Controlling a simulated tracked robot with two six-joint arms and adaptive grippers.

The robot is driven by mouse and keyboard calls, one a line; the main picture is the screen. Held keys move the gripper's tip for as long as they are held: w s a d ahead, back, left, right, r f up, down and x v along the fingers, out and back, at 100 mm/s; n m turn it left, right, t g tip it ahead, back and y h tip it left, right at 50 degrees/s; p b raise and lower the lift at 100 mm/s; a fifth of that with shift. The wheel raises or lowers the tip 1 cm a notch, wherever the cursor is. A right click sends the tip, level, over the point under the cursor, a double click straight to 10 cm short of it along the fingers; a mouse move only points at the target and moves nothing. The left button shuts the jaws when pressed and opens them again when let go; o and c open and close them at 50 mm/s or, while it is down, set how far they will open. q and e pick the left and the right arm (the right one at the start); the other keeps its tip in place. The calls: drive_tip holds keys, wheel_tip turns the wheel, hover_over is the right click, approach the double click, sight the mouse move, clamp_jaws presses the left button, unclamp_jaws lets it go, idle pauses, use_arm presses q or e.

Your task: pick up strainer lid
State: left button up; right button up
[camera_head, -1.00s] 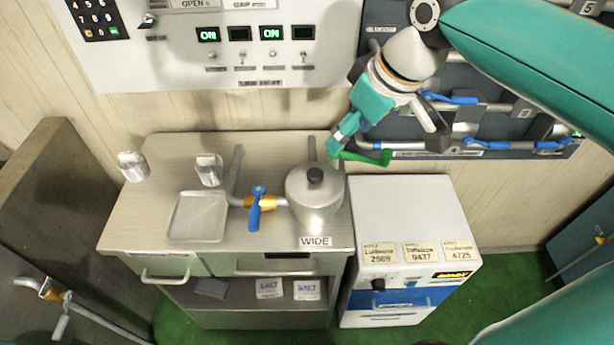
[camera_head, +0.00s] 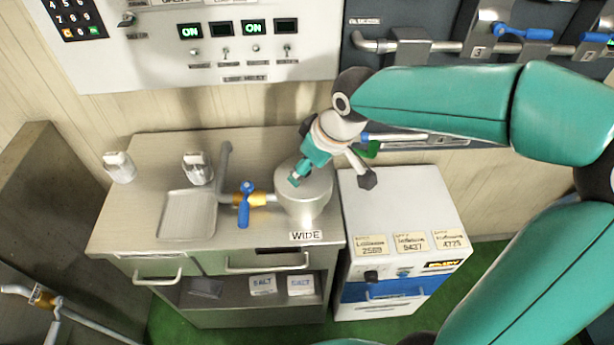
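The metal kettle (camera_head: 303,214) stands at the right end of the steel counter, above a "WIDE" label. Its round metal lid (camera_head: 317,186) is on top. My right gripper (camera_head: 294,181) comes down from the upper right, and its fingertips are over the middle of the lid. The lid's black knob is hidden behind the fingers. I cannot tell whether they touch or hold it, or whether they are open or shut. My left gripper is not in view.
A pipe with a blue-handled valve (camera_head: 245,204) joins the kettle's left side. A shallow tray (camera_head: 187,214) and two small metal containers (camera_head: 197,168) (camera_head: 120,166) are on the counter's left. A white cabinet (camera_head: 397,210) stands to the right. A switch panel (camera_head: 210,45) is behind.

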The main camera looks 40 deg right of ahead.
drive_tip(key=shift+x, duration=0.8)
clamp_jaws()
drive_tip(key=shift+r, duration=0.15)
